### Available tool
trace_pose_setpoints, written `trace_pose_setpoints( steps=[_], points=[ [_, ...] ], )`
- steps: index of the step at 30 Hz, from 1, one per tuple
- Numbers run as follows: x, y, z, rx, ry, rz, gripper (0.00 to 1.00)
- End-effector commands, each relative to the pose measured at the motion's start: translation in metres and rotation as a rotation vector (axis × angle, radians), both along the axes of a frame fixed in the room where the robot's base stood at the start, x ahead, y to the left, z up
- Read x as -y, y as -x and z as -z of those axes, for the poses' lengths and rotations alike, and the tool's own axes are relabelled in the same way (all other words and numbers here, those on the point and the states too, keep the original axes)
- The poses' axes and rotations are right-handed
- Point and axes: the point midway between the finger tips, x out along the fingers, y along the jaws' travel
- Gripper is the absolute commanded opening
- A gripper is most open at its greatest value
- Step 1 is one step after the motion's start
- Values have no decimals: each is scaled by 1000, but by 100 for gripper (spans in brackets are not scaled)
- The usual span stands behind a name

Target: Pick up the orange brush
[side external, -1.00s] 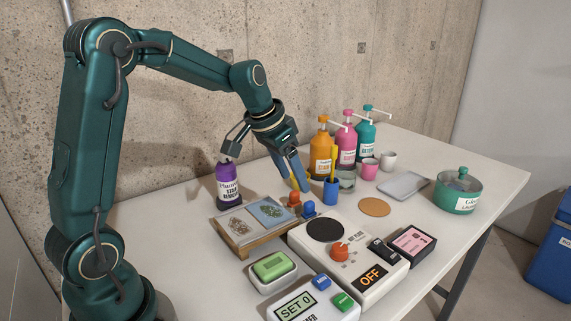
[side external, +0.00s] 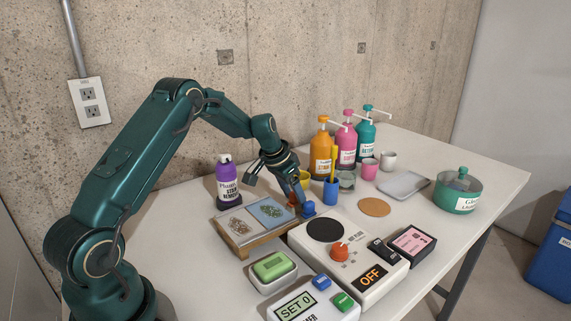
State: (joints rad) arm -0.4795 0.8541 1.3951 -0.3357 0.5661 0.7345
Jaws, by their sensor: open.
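A small orange object, which looks like the orange brush (side external: 291,199), stands at the back right corner of the wooden tray, beside a similar small blue object (side external: 308,209). My gripper (side external: 298,193) is open and low over the orange one, fingers pointing down. The fingers hide much of it. I cannot tell whether they are around it or touching it.
The tray (side external: 243,252) holds two leaf-patterned panels. A purple bottle (side external: 227,182) stands behind it. A blue cup with a yellow stick (side external: 331,190) is close to the right. A hot plate (side external: 313,248) lies in front, and pump bottles (side external: 321,155) stand behind.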

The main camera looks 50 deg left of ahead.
Motion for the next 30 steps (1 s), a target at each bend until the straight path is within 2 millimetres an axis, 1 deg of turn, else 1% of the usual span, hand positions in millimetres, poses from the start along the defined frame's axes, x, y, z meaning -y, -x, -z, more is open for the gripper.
trace_pose_setpoints(
  steps=[8,9,11,12,14,15,22,25,28,30],
  points=[
    [0,-1,2,1,0,0,68],
    [0,-1,2,1,0,0,64],
    [0,-1,2,1,0,0,41],
    [0,-1,2,1,0,0,25],
    [0,-1,2,1,0,0,2],
    [0,-1,2,1,0,0,0],
    [0,-1,2,1,0,0,0],
    [0,-2,-3,2,-1,2,0],
    [0,-2,-16,6,-1,1,0],
    [-1,-2,-30,7,-4,-1,0]
  ],
)
